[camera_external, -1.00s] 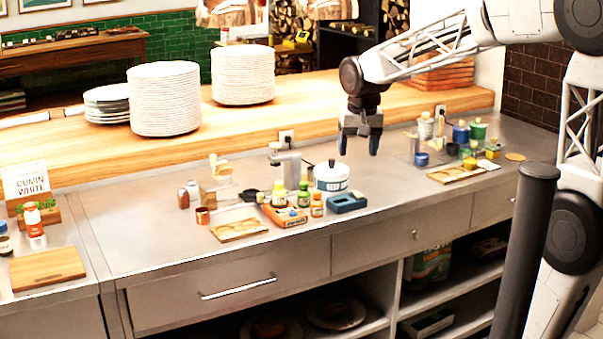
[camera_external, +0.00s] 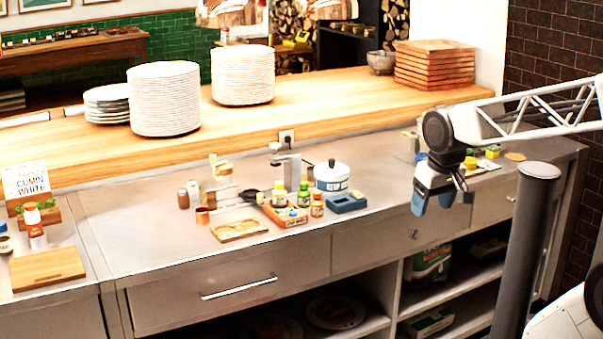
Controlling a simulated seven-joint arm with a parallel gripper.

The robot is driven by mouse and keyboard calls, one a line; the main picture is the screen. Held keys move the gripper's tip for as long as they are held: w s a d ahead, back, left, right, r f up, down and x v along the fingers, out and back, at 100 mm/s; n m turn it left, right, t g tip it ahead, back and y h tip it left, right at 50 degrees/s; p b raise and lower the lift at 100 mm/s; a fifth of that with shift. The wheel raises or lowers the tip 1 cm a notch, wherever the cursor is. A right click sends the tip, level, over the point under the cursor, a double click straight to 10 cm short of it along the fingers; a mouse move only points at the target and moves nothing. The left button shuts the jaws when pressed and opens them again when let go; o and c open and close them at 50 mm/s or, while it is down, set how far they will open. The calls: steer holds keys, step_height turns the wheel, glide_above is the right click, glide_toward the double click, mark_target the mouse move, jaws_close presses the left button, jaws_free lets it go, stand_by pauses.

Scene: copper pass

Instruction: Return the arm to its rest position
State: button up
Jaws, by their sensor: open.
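My gripper (camera_external: 443,207) is open and points down, with nothing between its fingers. It hangs in front of the right part of the steel counter (camera_external: 385,190), near its front edge. My arm reaches in from the right edge of the picture, and its base is largely out of view.
A white lidded pot (camera_external: 331,178), small bottles (camera_external: 303,194), a blue box (camera_external: 347,203) and a wooden tray (camera_external: 239,230) stand left of my gripper. A dark post (camera_external: 527,250) stands to its right. Plate stacks (camera_external: 165,98) and wooden boards (camera_external: 434,64) are on the back ledge.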

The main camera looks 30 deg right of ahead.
steer(key=shift+s+f, duration=0.35)
steer(key=shift+s, duration=0.35)
